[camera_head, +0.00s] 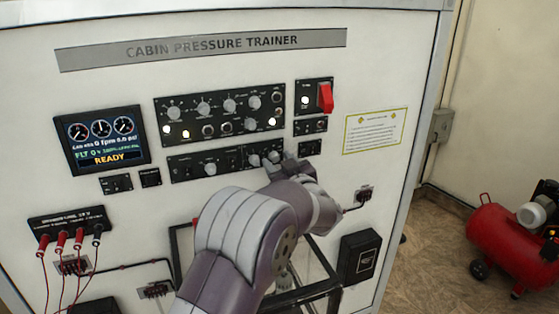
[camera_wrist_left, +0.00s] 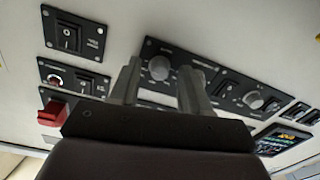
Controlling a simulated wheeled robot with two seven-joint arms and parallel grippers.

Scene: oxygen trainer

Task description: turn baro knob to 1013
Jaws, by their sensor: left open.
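A white trainer panel fills the head view. Its lower black control strip (camera_head: 182,168) carries several grey knobs, including a knob (camera_head: 254,160) just left of my left gripper (camera_head: 286,164). Labels on this strip are too small to read, so I cannot tell which knob is the baro knob. In the wrist view my left gripper (camera_wrist_left: 160,82) is open, with its two fingers apart in front of the strip. A round grey knob (camera_wrist_left: 159,67) shows between the fingers, and I see no contact with it. My right gripper is in neither view.
Above the strip is a larger knob panel (camera_head: 221,88) with lit lamps. A red switch (camera_head: 325,97) sticks out at upper right. A display (camera_head: 102,138) reads READY. Red leads (camera_head: 60,242) hang at lower left. A red compressor (camera_head: 500,240) stands on the floor at right.

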